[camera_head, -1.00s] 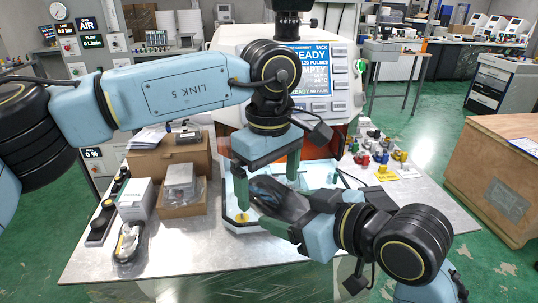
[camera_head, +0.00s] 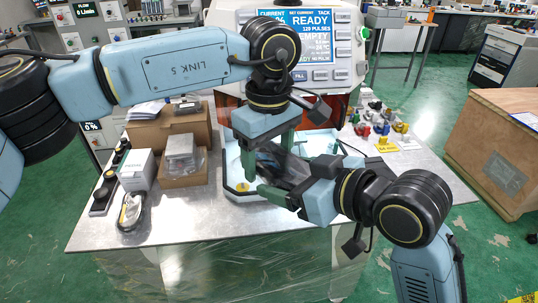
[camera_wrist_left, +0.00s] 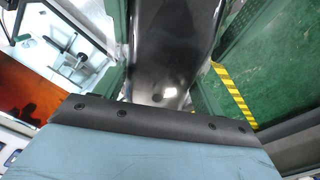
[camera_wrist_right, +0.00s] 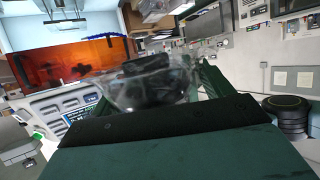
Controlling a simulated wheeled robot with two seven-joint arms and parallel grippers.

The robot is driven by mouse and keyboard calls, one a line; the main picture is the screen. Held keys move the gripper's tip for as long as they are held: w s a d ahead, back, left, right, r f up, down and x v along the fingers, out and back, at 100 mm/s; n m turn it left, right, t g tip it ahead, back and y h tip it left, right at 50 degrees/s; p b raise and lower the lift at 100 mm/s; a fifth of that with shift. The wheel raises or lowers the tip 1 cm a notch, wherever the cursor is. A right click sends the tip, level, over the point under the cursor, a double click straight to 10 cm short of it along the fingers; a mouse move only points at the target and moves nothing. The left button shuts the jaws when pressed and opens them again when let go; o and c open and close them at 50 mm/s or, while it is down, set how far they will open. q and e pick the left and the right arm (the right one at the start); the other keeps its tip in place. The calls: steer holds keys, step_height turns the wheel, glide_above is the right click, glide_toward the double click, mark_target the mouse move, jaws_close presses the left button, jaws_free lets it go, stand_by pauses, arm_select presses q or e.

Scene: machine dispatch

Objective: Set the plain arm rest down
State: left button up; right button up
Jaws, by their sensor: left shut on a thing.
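A dark, glossy arm rest (camera_head: 270,165) hangs over the pale tray (camera_head: 232,187) on the table. My left gripper (camera_head: 268,160) points down and is shut on it. In the left wrist view the arm rest (camera_wrist_left: 170,45) runs between the green fingers. My right gripper (camera_head: 295,170) comes in from the right with fingers spread, close to the arm rest's right end. In the right wrist view a dark piece with a clear, filmy look (camera_wrist_right: 150,85) is in front of the fingers, blurred. Contact with the right fingers cannot be told.
The machine with its READY screen (camera_head: 305,35) stands behind the tray. Cardboard boxes (camera_head: 172,138), a white box (camera_head: 137,170) and a bagged dark item (camera_head: 131,212) occupy the table's left. Several coloured parts (camera_head: 385,132) lie at right. The table's front (camera_head: 200,225) is clear.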

arm_select(q)
steer(key=shift+d, duration=0.1)
arm_select(e)
steer(key=o, duration=0.4)
steer(key=shift+c, duration=0.2)
